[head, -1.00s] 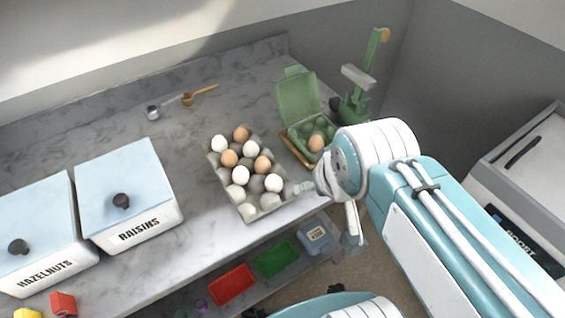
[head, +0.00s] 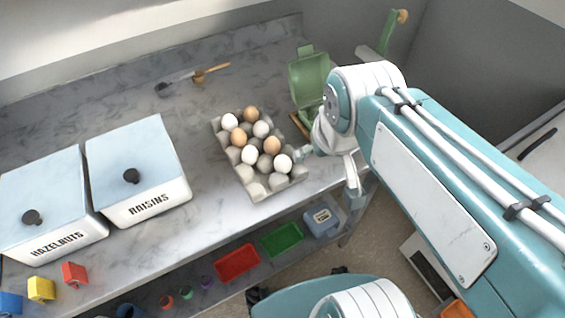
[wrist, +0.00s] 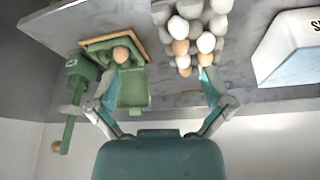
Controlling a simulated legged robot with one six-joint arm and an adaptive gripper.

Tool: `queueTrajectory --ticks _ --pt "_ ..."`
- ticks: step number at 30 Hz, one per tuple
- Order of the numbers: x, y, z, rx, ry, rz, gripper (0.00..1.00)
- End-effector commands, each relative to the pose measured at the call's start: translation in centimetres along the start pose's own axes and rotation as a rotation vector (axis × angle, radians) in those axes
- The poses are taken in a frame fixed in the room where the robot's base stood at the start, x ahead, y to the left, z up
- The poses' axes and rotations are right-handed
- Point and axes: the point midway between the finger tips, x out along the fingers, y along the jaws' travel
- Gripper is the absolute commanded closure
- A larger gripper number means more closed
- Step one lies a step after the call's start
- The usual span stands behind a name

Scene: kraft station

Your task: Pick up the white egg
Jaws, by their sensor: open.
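A grey egg tray (head: 257,187) holds several white and brown eggs on the counter; its near end has empty cups. White eggs include one at the near right (head: 283,163), one at the left (head: 249,155) and one at the far left corner (head: 230,121). The tray's eggs also show at the top of the wrist view, with a white egg (wrist: 206,43) among them. My gripper (head: 330,172) is open and empty, at the tray's right side in the head view. In the wrist view its fingers (wrist: 160,86) are spread wide, the right one near the eggs.
A green carton (head: 309,80) stands open right of the tray, partly hidden by my arm; a brown egg (wrist: 121,54) sits in it. A green stand (wrist: 76,85) is beside it. Raisins (head: 140,170) and hazelnuts (head: 50,205) boxes stand left.

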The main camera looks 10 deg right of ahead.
Motion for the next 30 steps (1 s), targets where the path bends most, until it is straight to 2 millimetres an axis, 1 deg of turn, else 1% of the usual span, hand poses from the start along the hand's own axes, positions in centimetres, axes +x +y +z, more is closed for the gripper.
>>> queueTrajectory --ticks 1,3,9,15,18,21,23,30 --pt "0.7 -0.3 -1.1 -0.024 -0.042 -0.007 0.00" --pt "1.4 -0.7 -2.3 -0.054 -0.091 -0.014 0.00" --pt "4.3 -2.1 -5.7 -0.143 -0.228 -0.036 0.00" --pt "7.4 -3.6 -8.1 -0.218 -0.342 -0.055 0.00" --pt "8.3 -4.0 -8.7 -0.238 -0.372 -0.060 0.00" --pt "8.9 -4.1 -8.8 -0.246 -0.384 -0.062 0.00" --pt "9.4 -4.1 -8.5 -0.246 -0.387 -0.062 0.00" --pt "12.9 -4.1 -7.1 -0.245 -0.385 -0.062 0.00"
